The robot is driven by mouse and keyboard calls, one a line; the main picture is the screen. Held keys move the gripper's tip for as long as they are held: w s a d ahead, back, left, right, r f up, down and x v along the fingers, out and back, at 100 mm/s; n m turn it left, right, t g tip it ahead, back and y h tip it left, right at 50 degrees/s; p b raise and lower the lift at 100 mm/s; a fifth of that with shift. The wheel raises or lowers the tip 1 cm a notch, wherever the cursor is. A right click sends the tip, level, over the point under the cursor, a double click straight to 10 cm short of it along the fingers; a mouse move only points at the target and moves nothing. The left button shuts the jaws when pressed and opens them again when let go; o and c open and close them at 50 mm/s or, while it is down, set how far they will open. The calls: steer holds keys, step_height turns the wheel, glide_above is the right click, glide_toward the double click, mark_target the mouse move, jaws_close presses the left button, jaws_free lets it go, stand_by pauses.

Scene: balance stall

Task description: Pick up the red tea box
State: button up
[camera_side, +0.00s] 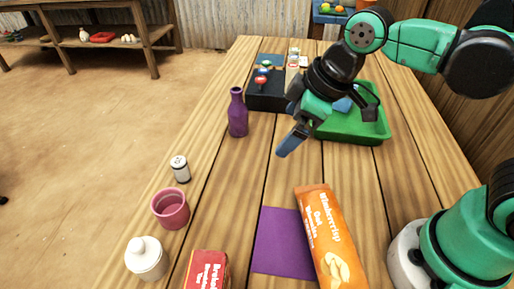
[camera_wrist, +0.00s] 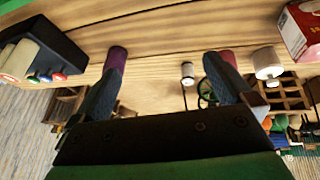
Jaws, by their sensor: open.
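The red tea box (camera_side: 208,270) stands on the wooden table at the near edge of the side view, its lower part cut off by the frame. In the wrist view the red tea box (camera_wrist: 301,28) is at the top right corner, partly out of frame. My gripper (camera_side: 328,130) is open and empty above the table, in front of the green tray and far from the box. In the wrist view my gripper (camera_wrist: 165,85) has its fingers wide apart with nothing held between them.
An orange biscuit packet (camera_side: 331,240) and a purple mat (camera_side: 283,243) lie right of the box. A white lidded jar (camera_side: 147,260), pink cup (camera_side: 170,209), small can (camera_side: 180,169) and purple bottle (camera_side: 237,114) line the left. Mid-table is clear.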

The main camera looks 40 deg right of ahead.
mark_target(204, 276)
steer(key=s+a+f+n+g, duration=0.2)
steer(key=a+n, duration=0.4)
steer(key=s+a+f+n+g, duration=0.2)
steer(key=s+a+n, duration=0.1)
steer(key=a+n, duration=0.4)
steer(key=s+a+f+n+g, duration=0.2)
steer(key=s+a+n, duration=0.1)
steer(key=a+n, duration=0.3)
steer(key=shift+s+a+n+h, duration=0.25)
steer(key=shift+a+n+h, duration=0.05)
steer(key=shift+a, duration=0.25)
steer(key=shift+s+a+f, duration=0.1)
steer(key=shift+a+f, duration=0.05)
steer(key=shift+f, duration=0.1)
steer(key=shift+s+a+f, duration=0.1)
steer(key=shift+s+f, duration=0.05)
steer(key=shift+f, duration=1.1)
steer(key=shift+s+a+f, duration=0.1)
steer(key=shift+s+f, duration=0.05)
steer(key=shift+f, duration=1.1)
steer(key=c, duration=1.4)
steer(key=shift+o, duration=0.2)
steer(key=shift+r, duration=0.1)
